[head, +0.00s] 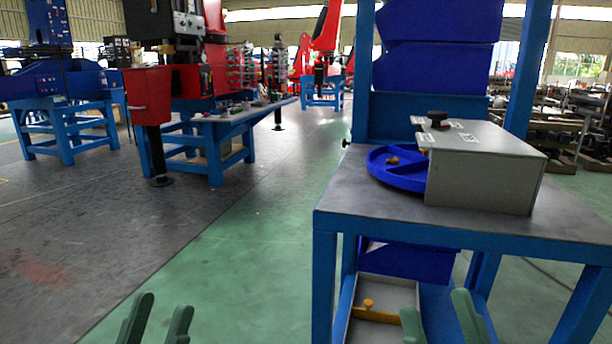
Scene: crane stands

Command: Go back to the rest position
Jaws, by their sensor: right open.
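My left gripper (157,322) shows at the bottom edge, left of centre. Its two green fingers stand apart with only floor visible between them. My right gripper (440,322) shows at the bottom edge, right of centre, in front of the blue-framed workbench (345,205). Its green fingers are apart and I see nothing held between them. Both arms are out of view below the picture.
On the workbench stand a grey box (485,175) with a black knob and a blue round tray (393,182) holding a small brass-coloured part. A grey bin (390,292) with a yellow part sits below. Green floor (240,285) lies open at left; crane stands (205,135) stand behind.

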